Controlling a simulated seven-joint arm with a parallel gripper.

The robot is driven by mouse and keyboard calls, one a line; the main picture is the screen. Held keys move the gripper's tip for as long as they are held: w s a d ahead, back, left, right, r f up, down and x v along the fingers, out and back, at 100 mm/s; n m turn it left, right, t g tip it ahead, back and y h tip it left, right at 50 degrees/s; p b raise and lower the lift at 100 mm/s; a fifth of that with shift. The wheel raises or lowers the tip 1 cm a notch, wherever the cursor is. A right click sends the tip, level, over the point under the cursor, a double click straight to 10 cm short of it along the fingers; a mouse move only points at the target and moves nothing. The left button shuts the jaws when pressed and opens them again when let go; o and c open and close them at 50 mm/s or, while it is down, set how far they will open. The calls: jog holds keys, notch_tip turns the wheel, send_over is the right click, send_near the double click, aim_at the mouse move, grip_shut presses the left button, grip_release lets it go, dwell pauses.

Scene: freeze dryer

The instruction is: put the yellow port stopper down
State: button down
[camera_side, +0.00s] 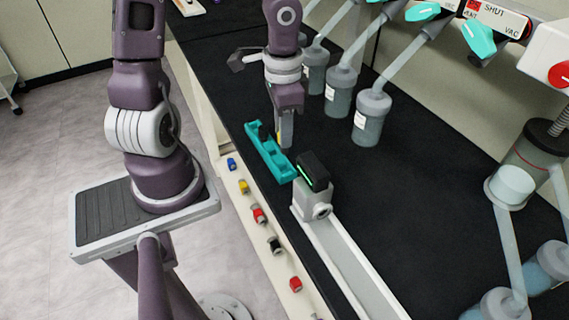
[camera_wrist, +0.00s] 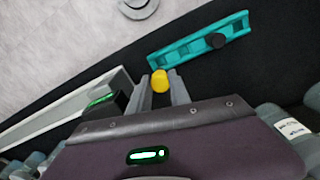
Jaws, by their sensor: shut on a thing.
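The yellow port stopper (camera_wrist: 160,80) shows in the wrist view between the two fingertips of my gripper (camera_wrist: 161,86). My gripper is shut on it. In the side view my gripper (camera_side: 285,138) points down close to the teal rack (camera_side: 284,172), and the stopper is mostly hidden by the fingers. A black stopper (camera_wrist: 216,40) sits in the rack. The height of the yellow stopper above the bench is hard to tell.
A grey device with a black top (camera_side: 313,172) stands right of the rack, at the end of a pale rail (camera_side: 350,265). Several coloured knobs line the bench's front edge (camera_side: 275,265). Flasks (camera_side: 372,120) hang behind.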

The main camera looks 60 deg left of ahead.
aim_at(284, 152)
notch_tip(284, 152, down, 7)
jog(key=shift+r, duration=0.1)
jog(key=c, duration=1.2)
grip_release()
jog(key=shift+f, duration=0.2)
jog(key=shift+r, duration=0.1)
